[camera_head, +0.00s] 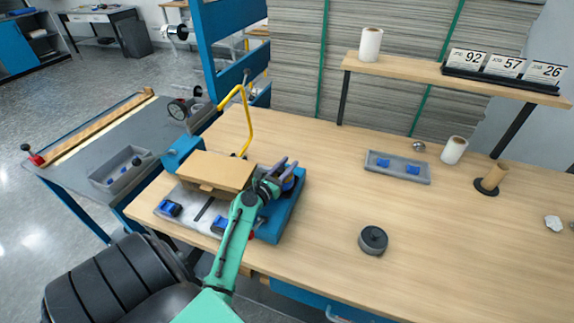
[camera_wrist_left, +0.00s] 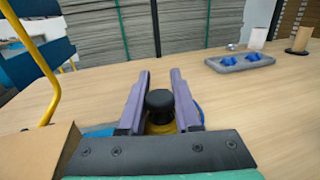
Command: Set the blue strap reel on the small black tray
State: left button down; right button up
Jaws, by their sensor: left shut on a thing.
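My left gripper (camera_head: 280,172) is above the blue-sided machine (camera_head: 287,212) on the left part of the table. Its purple fingers (camera_wrist_left: 160,98) stand apart around a black knob (camera_wrist_left: 159,102) and are shut on it. Yellow and blue parts show below the knob in the left wrist view. I cannot tell whether these belong to the blue strap reel, as the fingers hide most of it. No small black tray can be made out for certain. A dark grey round thing (camera_head: 373,240) lies on the table to the right. My right gripper is not in view.
A grey tray (camera_head: 398,178) with blue pieces lies at the back. A white roll (camera_head: 453,150) and a cardboard tube (camera_head: 494,178) on a black base stand right of it. A cardboard box (camera_head: 215,171) and a yellow bent rod (camera_head: 247,122) are near my gripper. The table middle is clear.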

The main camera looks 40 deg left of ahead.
pick_arm(q)
jog(key=shift+f+b, duration=0.45)
jog(key=shift+b, duration=0.05)
jog(key=c, duration=0.9)
grip_release()
jog(key=shift+s, duration=0.1)
